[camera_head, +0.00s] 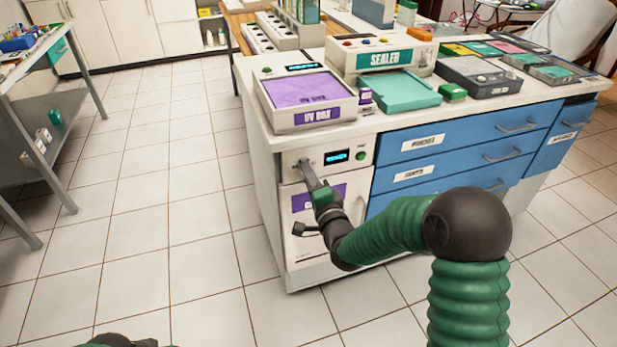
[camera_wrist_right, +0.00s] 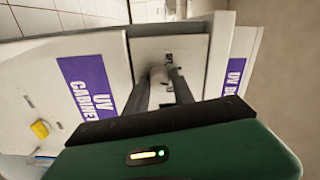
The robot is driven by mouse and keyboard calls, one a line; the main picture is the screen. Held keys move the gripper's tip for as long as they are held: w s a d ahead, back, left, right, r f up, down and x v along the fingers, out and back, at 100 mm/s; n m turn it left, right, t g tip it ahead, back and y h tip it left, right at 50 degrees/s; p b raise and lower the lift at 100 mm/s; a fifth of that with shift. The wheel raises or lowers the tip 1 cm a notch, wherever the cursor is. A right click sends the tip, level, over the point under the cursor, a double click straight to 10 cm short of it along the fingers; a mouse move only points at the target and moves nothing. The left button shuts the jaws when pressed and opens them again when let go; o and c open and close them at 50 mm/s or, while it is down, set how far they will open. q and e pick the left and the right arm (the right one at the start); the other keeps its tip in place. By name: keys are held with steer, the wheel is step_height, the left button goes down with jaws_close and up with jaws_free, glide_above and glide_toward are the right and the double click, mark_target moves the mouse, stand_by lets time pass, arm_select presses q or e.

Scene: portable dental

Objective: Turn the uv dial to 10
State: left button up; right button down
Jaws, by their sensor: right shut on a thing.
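The UV cabinet (camera_head: 294,222) is a white unit with a purple label, built into the left end of the counter. The uv dial is on its upper panel (camera_head: 289,169), left of a small display (camera_head: 337,157); the dial is mostly hidden by my fingers. My right gripper (camera_head: 305,167) reaches the panel from the front and is shut on the dial. In the right wrist view its fingers (camera_wrist_right: 166,76) meet at the dial, beside the purple UV CABINET label (camera_wrist_right: 89,86). The display's value is too small to read. At the head view's bottom left, only a dark and green piece of my left arm shows.
A green button (camera_head: 361,156) sits right of the display. The cabinet door's handle (camera_head: 361,210) is just right of my gripper. The UV box (camera_head: 310,98) and a sealer (camera_head: 385,60) stand on the counter above. Blue drawers (camera_head: 463,143) are at right; floor at left is clear.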

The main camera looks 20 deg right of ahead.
steer(key=shift+d+f, duration=0.15)
steer(key=shift+f, duration=0.05)
steer(key=c, duration=1.1)
jaws_free()
steer(key=shift+r, duration=0.1)
steer(key=s+p, duration=1.3)
steer(key=s, duration=0.3)
steer(key=shift+s+d, duration=0.35)
steer(key=shift+s, duration=0.05)
